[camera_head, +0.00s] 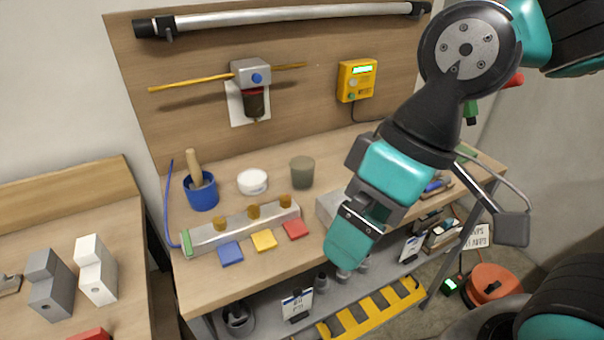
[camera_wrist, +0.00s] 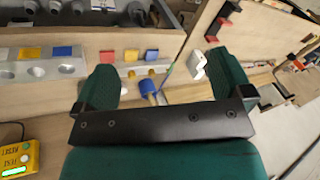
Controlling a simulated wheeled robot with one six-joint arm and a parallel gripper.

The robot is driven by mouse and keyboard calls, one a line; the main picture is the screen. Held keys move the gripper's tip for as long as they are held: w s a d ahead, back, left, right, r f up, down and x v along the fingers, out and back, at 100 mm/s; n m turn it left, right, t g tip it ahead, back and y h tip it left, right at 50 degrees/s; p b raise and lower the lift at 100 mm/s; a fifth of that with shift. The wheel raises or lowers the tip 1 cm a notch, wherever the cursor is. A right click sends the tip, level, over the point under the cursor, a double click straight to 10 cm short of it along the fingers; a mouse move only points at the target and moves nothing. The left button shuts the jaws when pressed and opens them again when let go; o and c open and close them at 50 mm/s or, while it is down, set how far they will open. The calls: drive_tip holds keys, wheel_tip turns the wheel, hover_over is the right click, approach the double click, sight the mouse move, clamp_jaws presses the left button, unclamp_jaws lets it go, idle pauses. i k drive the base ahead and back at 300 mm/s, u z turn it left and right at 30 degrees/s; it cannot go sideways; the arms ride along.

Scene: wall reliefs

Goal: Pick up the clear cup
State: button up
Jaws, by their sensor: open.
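The clear cup (camera_head: 302,172) is a greyish, see-through cup standing upright on the wooden workbench in the head view, right of a white bowl (camera_head: 252,181). I cannot make out the cup in the wrist view. My gripper (camera_head: 351,242) is in front of the bench and to the right of the cup, apart from it. In the wrist view my gripper (camera_wrist: 164,82) shows its two teal fingers spread wide with nothing held between them.
A blue mug (camera_head: 202,196) with a wooden stick stands left of the bowl. A metal block (camera_head: 214,233) with brass knobs and blue, yellow and red tiles lie in front of the cup. A yellow box (camera_head: 356,80) and a regulator (camera_head: 251,76) hang on the back panel.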

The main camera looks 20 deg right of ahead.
sight(302, 168)
drive_tip(key=u, duration=0.05)
drive_tip(key=k, duration=1.2)
drive_tip(key=z, duration=0.5)
drive_tip(key=i, duration=1.5)
drive_tip(key=u, duration=0.75)
